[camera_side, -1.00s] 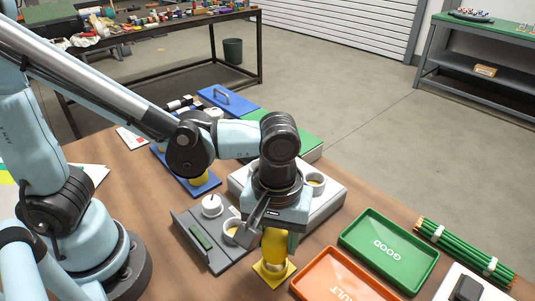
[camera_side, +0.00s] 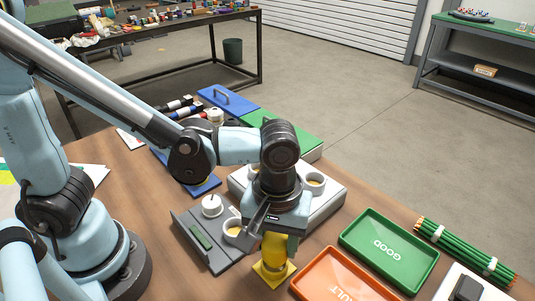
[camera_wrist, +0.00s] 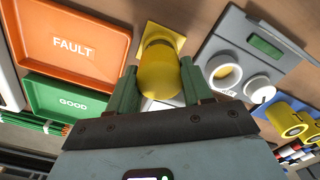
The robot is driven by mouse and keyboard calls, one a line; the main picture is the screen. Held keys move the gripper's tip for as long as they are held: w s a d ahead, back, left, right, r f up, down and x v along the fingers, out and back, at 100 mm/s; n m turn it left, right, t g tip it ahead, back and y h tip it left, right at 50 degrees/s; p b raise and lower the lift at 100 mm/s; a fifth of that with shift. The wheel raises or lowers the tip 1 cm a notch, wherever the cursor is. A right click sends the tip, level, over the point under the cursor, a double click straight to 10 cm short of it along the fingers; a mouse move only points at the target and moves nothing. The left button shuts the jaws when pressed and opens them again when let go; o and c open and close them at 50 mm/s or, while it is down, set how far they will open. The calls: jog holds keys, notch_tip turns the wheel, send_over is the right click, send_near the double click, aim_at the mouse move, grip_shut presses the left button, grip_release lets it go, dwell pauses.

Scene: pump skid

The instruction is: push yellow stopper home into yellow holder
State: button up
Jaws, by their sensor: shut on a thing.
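The yellow stopper (camera_side: 274,249) is upright below my wrist in the side view. It also shows as a rounded yellow body in the wrist view (camera_wrist: 160,78). My gripper (camera_wrist: 160,82) is shut on it, with one green finger on each side. The yellow holder (camera_side: 262,275) is a square-based piece on the table directly under the stopper; its flat plate shows behind the stopper in the wrist view (camera_wrist: 176,42). The stopper's lower end is in line with the holder and meets it. How deep it sits is hidden.
The orange FAULT tray (camera_side: 340,275) and green GOOD tray (camera_side: 389,248) lie to the right. A grey fixture (camera_side: 213,258) with a white cup stands close on the left. A light block with round openings (camera_side: 325,202) is behind my gripper.

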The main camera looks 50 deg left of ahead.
jog(key=shift+f, duration=1.2)
dwell(0.3)
jog(key=o, duration=1.2)
jog(key=shift+o, duration=0.2)
jog(key=shift+r, duration=6.05)
jog(key=w+a+f+m+t, duration=0.1)
jog(key=w+a+m+t, duration=0.1)
jog(key=a, duration=0.7)
jog(key=w+a+f+m+t, duration=0.1)
jog(key=a+m+t, duration=0.3)
jog(key=a, duration=0.5)
jog(key=shift+w+a+m+t, duration=0.4)
jog(key=shift+w+t, duration=0.2)
jog(key=shift+w, duration=0.1)
